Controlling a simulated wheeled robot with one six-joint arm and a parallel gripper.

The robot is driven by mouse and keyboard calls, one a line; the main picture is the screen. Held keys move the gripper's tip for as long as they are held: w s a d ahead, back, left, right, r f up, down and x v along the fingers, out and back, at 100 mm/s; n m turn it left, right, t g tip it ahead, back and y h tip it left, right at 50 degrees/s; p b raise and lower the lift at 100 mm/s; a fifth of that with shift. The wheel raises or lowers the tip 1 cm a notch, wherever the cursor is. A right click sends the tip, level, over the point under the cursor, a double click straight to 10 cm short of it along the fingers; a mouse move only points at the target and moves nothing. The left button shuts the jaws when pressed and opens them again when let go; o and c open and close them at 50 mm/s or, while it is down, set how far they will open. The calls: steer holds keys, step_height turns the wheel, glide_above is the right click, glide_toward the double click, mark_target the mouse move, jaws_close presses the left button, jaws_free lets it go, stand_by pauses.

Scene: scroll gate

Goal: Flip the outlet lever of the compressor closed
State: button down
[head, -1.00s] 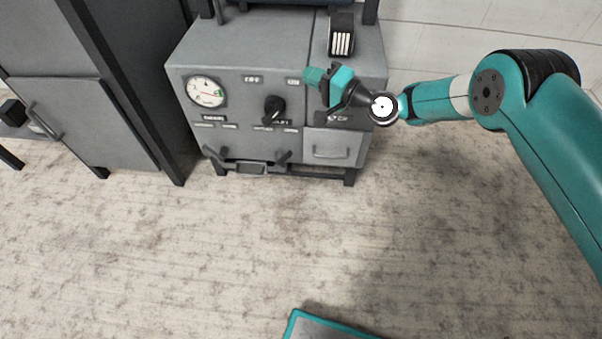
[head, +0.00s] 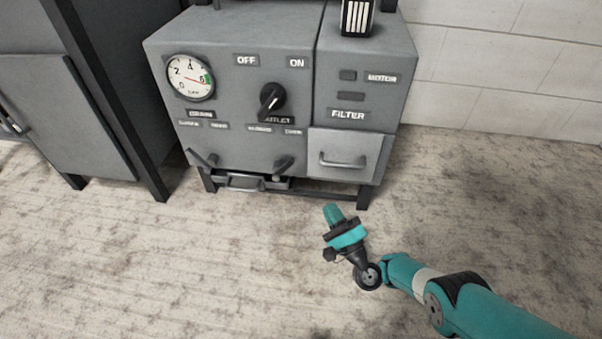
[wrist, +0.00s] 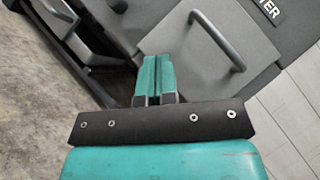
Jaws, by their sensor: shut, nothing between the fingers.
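The compressor (head: 235,140) is a grey cabinet at the upper middle of the head view. Its outlet lever (head: 284,163) is a dark handle low on the front, below the OUTLET label and to the right of a similar drain lever (head: 205,159). My gripper (head: 331,211) is below and to the right of the outlet lever, apart from it, in front of the cabinet's lower edge. Its teal fingers are shut and empty. In the wrist view the fingers (wrist: 154,78) point toward the cabinet's lower front, with a dark lever (wrist: 118,6) partly showing at the top edge.
A black rotary switch (head: 271,97) sits between OFF and ON labels, right of a round gauge (head: 190,77). A filter drawer (head: 345,155) with a bar handle is right of the outlet lever. A grey cupboard (head: 62,115) stands left. The floor in front is clear.

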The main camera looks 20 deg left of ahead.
steer(key=shift+w, duration=0.1)
steer(key=b, duration=1.6)
glide_toward(294, 160)
steer(key=shift+w+f+x, duration=0.1)
steer(key=shift+f+x, duration=0.05)
steer(key=shift+x, duration=0.95)
steer(key=shift+w+f+x, duration=0.1)
steer(key=shift+x, duration=1)
steer(key=shift+w+f+x, duration=0.1)
steer(key=shift+f+x, duration=0.05)
steer(key=shift+x, duration=0.95)
steer(key=shift+r, duration=0.1)
